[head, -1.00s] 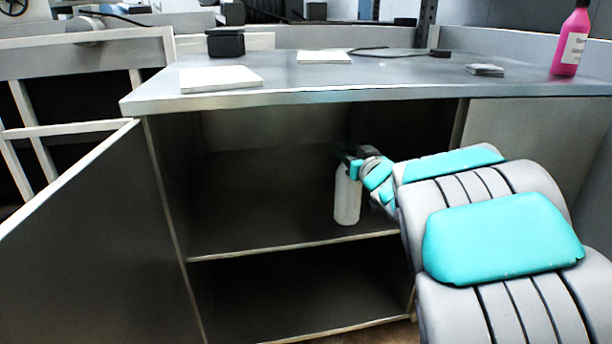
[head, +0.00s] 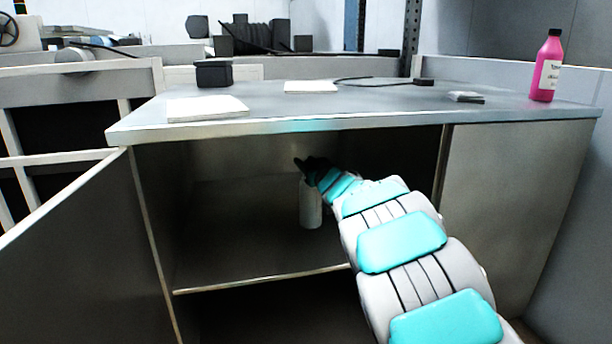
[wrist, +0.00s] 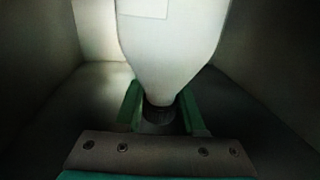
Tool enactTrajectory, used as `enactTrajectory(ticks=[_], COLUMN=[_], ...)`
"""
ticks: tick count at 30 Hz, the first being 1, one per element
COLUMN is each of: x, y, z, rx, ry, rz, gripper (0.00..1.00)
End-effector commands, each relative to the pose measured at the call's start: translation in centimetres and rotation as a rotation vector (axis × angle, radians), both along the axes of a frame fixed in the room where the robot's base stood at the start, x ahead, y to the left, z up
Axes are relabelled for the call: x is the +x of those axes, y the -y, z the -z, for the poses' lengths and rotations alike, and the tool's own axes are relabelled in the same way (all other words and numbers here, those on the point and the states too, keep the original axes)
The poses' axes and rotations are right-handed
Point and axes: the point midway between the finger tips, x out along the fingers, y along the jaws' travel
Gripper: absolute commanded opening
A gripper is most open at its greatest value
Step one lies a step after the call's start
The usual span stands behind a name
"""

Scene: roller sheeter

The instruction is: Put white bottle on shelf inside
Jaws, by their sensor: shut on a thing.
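The white bottle (head: 311,205) is inside the open cabinet, upright above or on the upper shelf (head: 250,262); I cannot tell whether its base touches. My gripper (head: 308,168) is shut on the bottle's neck at its top. In the wrist view the white bottle (wrist: 172,45) fills the upper middle, with its dark neck between the green fingers of my gripper (wrist: 160,108). The bottle's base is not visible in the wrist view.
The cabinet door (head: 85,250) stands open at the left. The countertop (head: 330,108) closes the space above the shelf and holds a pink bottle (head: 547,68), a black box (head: 214,74) and flat white items. The shelf left of the bottle is clear.

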Motion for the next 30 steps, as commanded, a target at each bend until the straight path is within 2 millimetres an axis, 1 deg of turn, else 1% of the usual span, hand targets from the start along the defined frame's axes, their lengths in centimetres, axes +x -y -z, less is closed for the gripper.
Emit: enactTrajectory(ticks=[3,9,12,23,24,30], x=[0.4,0.4,0.4,0.4,0.4,0.4], y=[-0.3,-0.1,-0.1,-0.2,-0.2,-0.2], z=[0.0,2.7,3.6,3.8,3.8,3.8], rx=[0.001,-0.001,0.000,0.001,0.001,0.000], ry=[0.003,-0.003,-0.001,0.000,0.000,-0.001], rz=[-0.001,0.001,0.000,0.000,0.000,0.000], gripper=[0.00,0.00,0.00,0.00,0.41,0.63])
